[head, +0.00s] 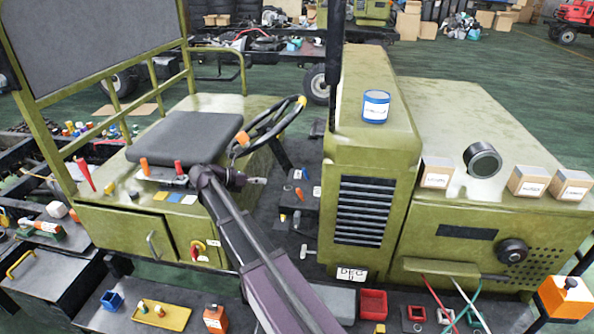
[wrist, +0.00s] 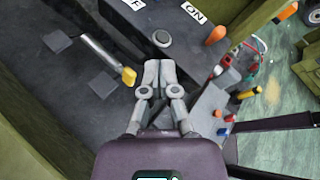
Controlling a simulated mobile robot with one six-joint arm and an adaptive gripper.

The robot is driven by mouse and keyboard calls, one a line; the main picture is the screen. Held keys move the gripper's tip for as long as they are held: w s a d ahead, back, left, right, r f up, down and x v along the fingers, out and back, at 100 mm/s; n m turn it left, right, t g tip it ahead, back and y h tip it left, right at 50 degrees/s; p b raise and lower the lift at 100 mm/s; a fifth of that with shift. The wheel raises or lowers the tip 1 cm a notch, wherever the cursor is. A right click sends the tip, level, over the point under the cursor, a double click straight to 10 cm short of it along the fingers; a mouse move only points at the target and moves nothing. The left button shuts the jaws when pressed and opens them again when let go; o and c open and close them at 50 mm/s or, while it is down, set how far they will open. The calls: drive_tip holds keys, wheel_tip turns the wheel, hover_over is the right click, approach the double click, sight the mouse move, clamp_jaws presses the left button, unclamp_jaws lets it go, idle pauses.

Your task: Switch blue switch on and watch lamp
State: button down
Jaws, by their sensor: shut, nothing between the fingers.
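My gripper (head: 258,181) is in front of the dark dash panel between the seat and the green hood. In the wrist view its fingers (wrist: 158,76) are together and empty. A grey round knob (wrist: 161,39) lies just beyond the fingertips, near a white ON label (wrist: 193,12) and a partly cut-off label (wrist: 135,4). Another small blue part (wrist: 222,131) shows lower right in the wrist view. I cannot tell which is the blue switch, or its position. I cannot identify a lamp for certain.
A yellow-tipped lever (wrist: 128,76) is left of the fingers and an orange knob (wrist: 216,35) is to the right. The steering wheel (head: 268,125) stands close above my gripper. The green hood (head: 375,140) is to its right, the seat (head: 185,135) to its left.

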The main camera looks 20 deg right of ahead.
sight(296, 183)
drive_tip(key=shift+d, duration=0.1)
idle(0.4)
drive_tip(key=b+x, duration=0.3)
drive_tip(key=x, duration=0.6)
drive_tip(key=shift+d+b, duration=0.1)
drive_tip(key=shift+b, duration=0.25)
drive_tip(key=d, duration=0.2)
drive_tip(key=d+r+p, duration=0.1)
drive_tip(key=shift+w, duration=0.3)
drive_tip(key=shift+w+d+r, duration=0.2)
drive_tip(key=shift+d, duration=0.4)
